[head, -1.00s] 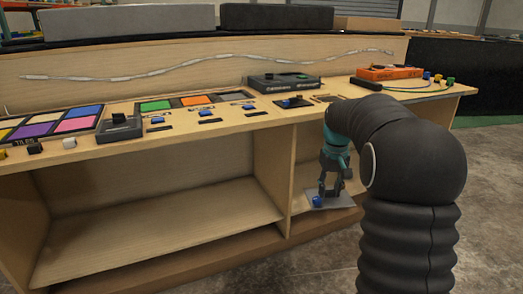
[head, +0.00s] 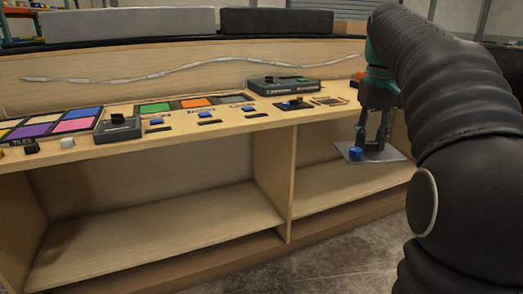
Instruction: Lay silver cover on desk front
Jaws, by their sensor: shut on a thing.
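The silver cover (head: 385,155) is a flat grey plate with a blue knob (head: 355,153) near its left end. My gripper (head: 371,146) is shut on the cover and holds it roughly level. In the picture the cover lies in front of the right shelf opening, below the desk top's front edge. The wooden desk (head: 222,131) runs across the view. My arm hides the desk's right end.
On the desk top stand a dark box with a green button (head: 283,85), a black switch unit (head: 118,127) and coloured tiles (head: 75,125). Small blue-knobbed sliders (head: 157,121) line the front. The lower left shelf (head: 150,230) is empty.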

